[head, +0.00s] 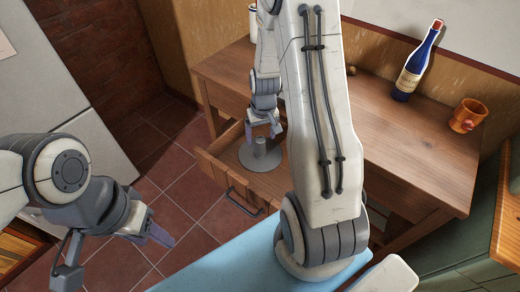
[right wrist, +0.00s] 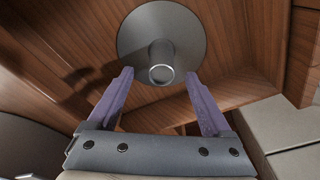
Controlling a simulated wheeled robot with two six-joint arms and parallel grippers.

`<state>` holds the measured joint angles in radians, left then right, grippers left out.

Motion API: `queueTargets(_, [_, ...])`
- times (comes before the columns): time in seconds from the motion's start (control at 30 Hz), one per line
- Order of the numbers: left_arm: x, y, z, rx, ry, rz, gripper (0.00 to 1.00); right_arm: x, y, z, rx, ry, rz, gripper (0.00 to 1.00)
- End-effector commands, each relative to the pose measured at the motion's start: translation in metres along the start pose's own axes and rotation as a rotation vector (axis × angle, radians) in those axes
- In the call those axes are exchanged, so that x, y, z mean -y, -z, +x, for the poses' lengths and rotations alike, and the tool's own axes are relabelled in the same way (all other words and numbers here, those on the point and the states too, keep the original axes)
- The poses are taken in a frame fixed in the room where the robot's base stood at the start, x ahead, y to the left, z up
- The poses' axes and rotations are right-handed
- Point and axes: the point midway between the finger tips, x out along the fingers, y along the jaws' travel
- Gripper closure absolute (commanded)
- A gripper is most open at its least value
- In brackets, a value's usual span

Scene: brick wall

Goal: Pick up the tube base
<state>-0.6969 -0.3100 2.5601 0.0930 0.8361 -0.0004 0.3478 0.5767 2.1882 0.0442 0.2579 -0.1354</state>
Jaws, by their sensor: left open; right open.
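The tube base (head: 262,156) is a grey round disc with a short upright tube, standing in the open wooden drawer (head: 214,164). In the right wrist view the disc (right wrist: 187,30) and its hollow tube (right wrist: 160,70) show from above. My right gripper (head: 262,130) is over the drawer, just above the tube base. Its purple fingers (right wrist: 160,88) are open, one to either side of the tube's near end, with nothing between them that I can see gripped. My left gripper (head: 160,238) is open and empty, away to the left above the tiled floor.
The wooden table (head: 410,135) holds a blue bottle (head: 412,72) and an orange-brown mug (head: 467,116) on its right part. A small round brown thing (head: 351,70) lies near the wall. The drawer's handle (head: 242,203) faces the floor side. My right arm hides the table's middle.

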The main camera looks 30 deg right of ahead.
Motion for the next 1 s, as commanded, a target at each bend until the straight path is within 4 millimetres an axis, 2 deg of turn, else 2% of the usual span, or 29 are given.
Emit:
queueTargets(0.17, [0.000,0.000,-0.003,0.000,0.000,0.000,0.50,0.001,-0.001,0.014,0.002,0.000,-0.001,0.16])
queueTargets(0.4, [0.000,0.000,-0.006,0.000,0.000,0.000,0.50,0.002,-0.001,0.048,0.002,0.000,-0.001,0.16])
queueTargets(0.5, [0.000,0.000,-0.006,0.000,0.000,0.000,0.50,0.002,0.000,0.054,-0.001,0.000,-0.001,0.16])
queueTargets(0.73, [0.000,0.000,-0.005,0.000,0.000,0.000,0.50,0.002,0.000,0.055,-0.002,0.000,-0.001,0.16])
queueTargets(0.93, [0.000,0.000,-0.005,0.000,0.000,0.000,0.50,0.002,0.000,0.054,-0.002,0.000,-0.001,0.93])
queueTargets(0.97, [0.000,0.000,-0.005,0.000,0.000,0.000,0.50,0.002,0.000,0.054,-0.002,0.000,-0.001,1.00])
queueTargets(1.0, [0.000,0.000,-0.006,0.000,0.000,0.000,0.50,0.002,0.000,0.054,-0.002,0.000,-0.001,1.00])
